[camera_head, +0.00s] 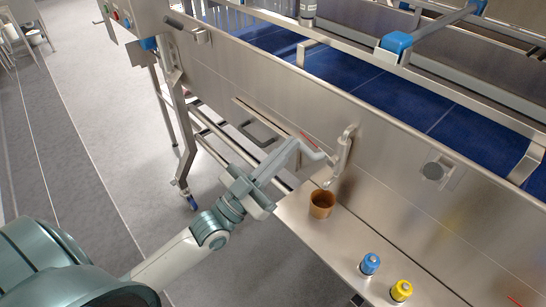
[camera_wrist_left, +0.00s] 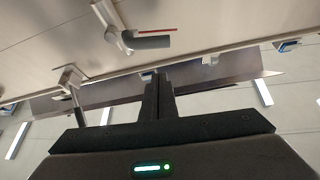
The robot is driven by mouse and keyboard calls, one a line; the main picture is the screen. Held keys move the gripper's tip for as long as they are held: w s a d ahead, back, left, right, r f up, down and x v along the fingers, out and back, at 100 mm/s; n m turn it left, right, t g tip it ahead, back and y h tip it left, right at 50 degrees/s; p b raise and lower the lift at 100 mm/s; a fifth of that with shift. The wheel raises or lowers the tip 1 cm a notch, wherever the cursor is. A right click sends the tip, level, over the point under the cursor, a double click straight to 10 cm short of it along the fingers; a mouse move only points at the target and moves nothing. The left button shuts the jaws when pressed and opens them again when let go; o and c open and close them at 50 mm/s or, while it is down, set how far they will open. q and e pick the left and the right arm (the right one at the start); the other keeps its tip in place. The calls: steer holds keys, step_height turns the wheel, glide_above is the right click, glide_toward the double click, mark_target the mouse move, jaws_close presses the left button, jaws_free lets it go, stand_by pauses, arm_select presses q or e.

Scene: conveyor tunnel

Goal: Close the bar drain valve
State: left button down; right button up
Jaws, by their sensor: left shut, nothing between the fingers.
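The drain valve (camera_head: 343,150) is a silver tap on the conveyor's steel side wall. Its grey lever (camera_head: 318,157) points left, roughly level, just under a short red mark on the wall. In the left wrist view the valve (camera_wrist_left: 112,28) is at the top, with its dark-looking lever (camera_wrist_left: 152,42) beside the red mark. My left gripper (camera_head: 292,149) is shut and empty, near the free end of the lever. Its fingertips (camera_wrist_left: 158,76) appear apart from the lever in the wrist view. My right gripper is not in view.
A copper cup (camera_head: 321,203) stands below the valve on a steel shelf (camera_head: 345,238). Blue (camera_head: 370,263) and yellow (camera_head: 401,291) capped items stand farther right. Conveyor legs (camera_head: 180,140) stand left, with open floor (camera_head: 90,130) beyond.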

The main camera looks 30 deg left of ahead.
arm_select(q)
steer(key=shift+w+d+f+p, duration=0.2)
steer(key=shift+w+f+p, duration=0.15)
steer(key=shift+w+f, duration=0.4)
steer(key=shift+w+d+f+p, duration=0.15)
steer(key=shift+w+f+p, duration=0.15)
steer(key=shift+w+f, duration=0.35)
